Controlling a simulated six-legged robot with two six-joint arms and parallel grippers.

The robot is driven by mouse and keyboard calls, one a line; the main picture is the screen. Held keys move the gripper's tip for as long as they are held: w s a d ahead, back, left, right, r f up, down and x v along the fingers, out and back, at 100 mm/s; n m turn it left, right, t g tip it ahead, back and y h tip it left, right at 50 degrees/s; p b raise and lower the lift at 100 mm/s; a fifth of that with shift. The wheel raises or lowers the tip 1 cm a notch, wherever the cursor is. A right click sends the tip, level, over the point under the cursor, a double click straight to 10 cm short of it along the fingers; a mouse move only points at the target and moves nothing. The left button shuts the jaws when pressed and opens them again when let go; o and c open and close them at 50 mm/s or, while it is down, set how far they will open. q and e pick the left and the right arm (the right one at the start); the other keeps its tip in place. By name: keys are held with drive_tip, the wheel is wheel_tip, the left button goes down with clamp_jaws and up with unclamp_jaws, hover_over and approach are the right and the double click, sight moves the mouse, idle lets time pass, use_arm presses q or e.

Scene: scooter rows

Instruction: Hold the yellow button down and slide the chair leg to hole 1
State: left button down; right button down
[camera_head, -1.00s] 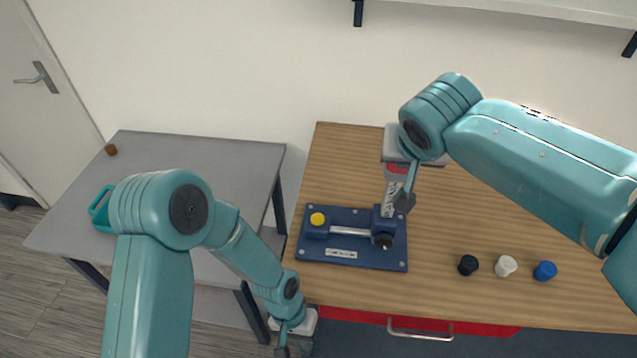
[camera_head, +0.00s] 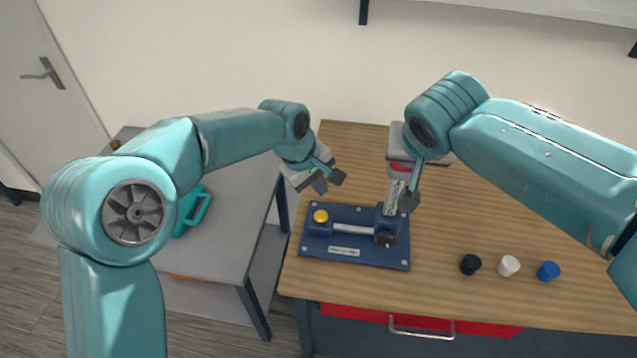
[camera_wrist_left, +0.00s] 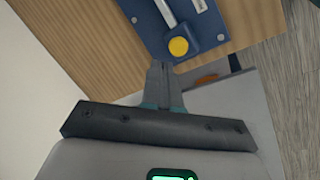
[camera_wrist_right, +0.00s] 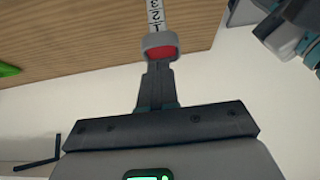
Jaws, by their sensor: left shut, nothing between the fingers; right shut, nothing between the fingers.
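The yellow button (camera_head: 320,216) sits on the left of a dark blue base plate (camera_head: 372,262) on the wooden table; in the left wrist view the button (camera_wrist_left: 178,46) is just beyond my left fingertips. My left gripper (camera_head: 330,182) is shut and empty, above and behind the button, apart from it. A light strip with printed numbers (camera_head: 395,192), which seems to be the chair leg's scale, rises at the plate's right block. My right gripper (camera_head: 408,200) is shut and empty beside it. In the right wrist view a grey collar with a red face (camera_wrist_right: 160,50) is at my fingertips; contact is unclear.
Black (camera_head: 470,264), white (camera_head: 508,266) and blue (camera_head: 548,271) knobs stand at the right on the table. A teal open-handled item (camera_head: 192,214) is on the grey table at left. A red drawer (camera_head: 350,315) is below the front edge. The wooden table's right half is largely clear.

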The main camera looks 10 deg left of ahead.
use_arm(q)
hover_over(325, 213)
drive_tip(key=s+a, duration=0.1)
drive_tip(key=a, duration=0.1)
drive_tip(key=f, duration=0.5)
drive_tip(key=shift+s+d+f, duration=0.2)
drive_tip(key=shift+d, duration=0.05)
drive_tip(key=shift+a+f, duration=0.1)
drive_tip(key=shift+f, duration=0.15)
use_arm(e)
drive_tip(key=shift+w+a, duration=0.1)
drive_tip(key=shift+a, duration=0.05)
